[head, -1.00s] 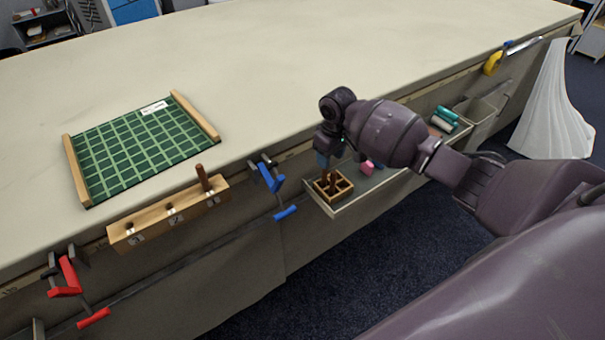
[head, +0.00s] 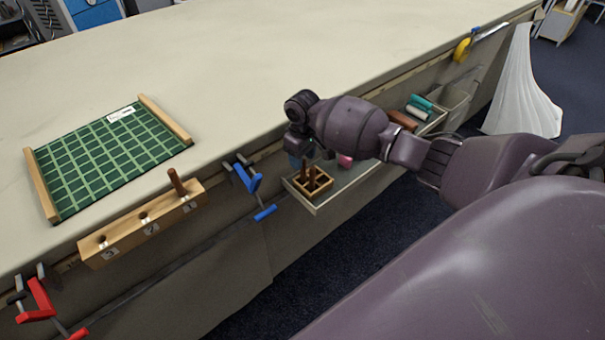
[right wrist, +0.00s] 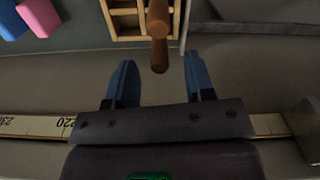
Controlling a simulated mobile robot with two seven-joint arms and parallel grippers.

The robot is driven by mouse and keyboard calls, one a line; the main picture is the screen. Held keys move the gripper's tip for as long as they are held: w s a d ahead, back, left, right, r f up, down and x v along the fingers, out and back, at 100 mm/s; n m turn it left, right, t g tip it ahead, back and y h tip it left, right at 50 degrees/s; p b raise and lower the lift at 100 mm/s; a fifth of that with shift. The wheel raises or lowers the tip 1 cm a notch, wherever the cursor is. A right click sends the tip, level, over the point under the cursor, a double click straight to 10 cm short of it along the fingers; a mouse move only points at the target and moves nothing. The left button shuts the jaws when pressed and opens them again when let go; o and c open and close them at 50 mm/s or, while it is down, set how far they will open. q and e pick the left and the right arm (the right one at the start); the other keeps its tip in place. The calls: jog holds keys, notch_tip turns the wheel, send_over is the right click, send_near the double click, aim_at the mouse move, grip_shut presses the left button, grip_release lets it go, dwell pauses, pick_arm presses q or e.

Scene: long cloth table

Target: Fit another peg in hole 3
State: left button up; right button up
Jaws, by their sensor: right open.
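The wooden peg block (head: 150,232) hangs along the table's front edge, its holes labelled 3, 2 and 1 from left to right. A brown peg (head: 177,184) stands upright in hole 1; holes 3 and 2 look empty. A divided wooden box (head: 319,186) on the shelf holds brown pegs (head: 308,170); how many is unclear. My right gripper (head: 298,160) is beside the box, partly hidden by its own wrist. In the right wrist view its blue fingers (right wrist: 160,82) are apart and empty, with a peg (right wrist: 158,22) just beyond, lined up with the gap. My left gripper is out of view.
The shelf (head: 345,186) also carries a pink item (head: 345,161) and teal-handled tools (head: 419,103). A blue clamp (head: 246,178) sits between block and shelf, a red clamp (head: 38,300) at left. A green mat (head: 105,160) lies on the otherwise clear table.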

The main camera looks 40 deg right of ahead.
jog(key=f, duration=0.3)
jog(key=shift+s+f+b, duration=0.1)
jog(key=shift+s+b, duration=0.15)
jog(key=shift+b, duration=0.05)
jog(key=shift+f, duration=0.4)
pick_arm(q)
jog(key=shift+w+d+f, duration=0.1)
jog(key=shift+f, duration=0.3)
pick_arm(e)
jog(key=shift+r, duration=0.1)
grip_shut()
notch_tip(320, 180, up, 7)
jog(key=shift+w+r+p, duration=0.1)
jog(key=shift+w+p, duration=0.05)
jog(key=shift+p, duration=0.75)
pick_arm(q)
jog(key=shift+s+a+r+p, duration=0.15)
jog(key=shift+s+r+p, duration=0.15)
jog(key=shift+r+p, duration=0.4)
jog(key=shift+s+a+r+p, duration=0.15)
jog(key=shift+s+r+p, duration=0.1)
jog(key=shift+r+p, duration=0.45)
pick_arm(e)
notch_tip(320, 180, up, 13)
